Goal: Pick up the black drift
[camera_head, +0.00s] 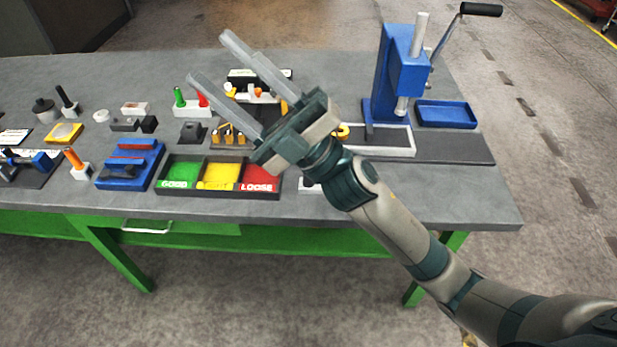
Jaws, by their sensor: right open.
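What looks like the black drift (62,95) is a dark rod standing tilted in a small white block (70,110) at the back left of the workbench. My right gripper (213,62) is open, its two long pale fingers spread and empty. It hangs over the middle of the bench, well to the right of the black drift, pointing to the upper left. My left gripper is not in view.
The grey bench (430,190) holds a blue arbor press (384,75) and blue tray (446,114) at right. A green, yellow and red sorting tray (218,192) is at the front. An orange-handled tool (73,157) and green and red pins (180,97) stand nearby.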

